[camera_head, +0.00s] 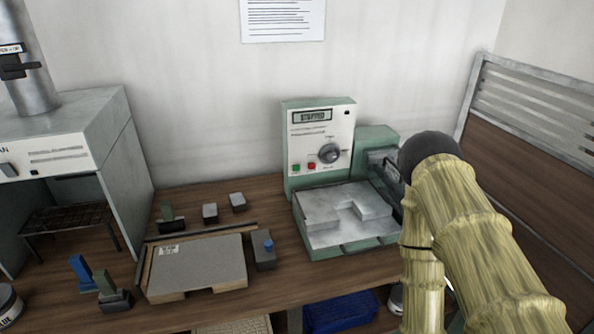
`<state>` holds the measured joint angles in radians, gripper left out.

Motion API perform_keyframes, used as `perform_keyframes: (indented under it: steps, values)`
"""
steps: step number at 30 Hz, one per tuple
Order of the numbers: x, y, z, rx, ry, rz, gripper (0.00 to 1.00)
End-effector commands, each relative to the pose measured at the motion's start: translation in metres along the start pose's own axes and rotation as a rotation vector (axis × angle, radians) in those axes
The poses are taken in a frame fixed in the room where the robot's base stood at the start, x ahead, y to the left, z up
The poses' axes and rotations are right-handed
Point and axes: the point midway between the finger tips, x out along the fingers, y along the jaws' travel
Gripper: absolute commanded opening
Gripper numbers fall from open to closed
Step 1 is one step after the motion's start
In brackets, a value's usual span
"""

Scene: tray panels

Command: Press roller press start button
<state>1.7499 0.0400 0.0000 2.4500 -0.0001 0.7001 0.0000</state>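The roller press appears to be the pale green machine (287,150) against the back wall. Its upright white panel (340,122) carries a display, a dark round knob (330,153), a green button (296,168) and a red button (311,166). I cannot read which button is labelled start. In front of the panel is a light grey bed (322,233) with a raised stepped piece (360,208). My yellowish arm stands at the right and covers the machine's right edge. My gripper cannot be made out.
Small blocks and a fume hood (60,125) are further left. A blue bin (340,312) sits below the table; a partition (530,150) stands right.

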Motion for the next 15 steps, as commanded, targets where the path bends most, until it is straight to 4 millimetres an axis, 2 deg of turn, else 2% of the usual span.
perform_keyframes:
  steps: [1, 3, 15]
  values:
    - [0.0000, 0.0000, -0.0001, 0.000, 0.000, 0.000, 0.11]
    - [0.0000, 0.0000, -0.0001, 0.000, 0.000, 0.000, 0.00]
    - [0.0000, 0.0000, -0.0001, 0.000, 0.000, 0.000, 0.00]
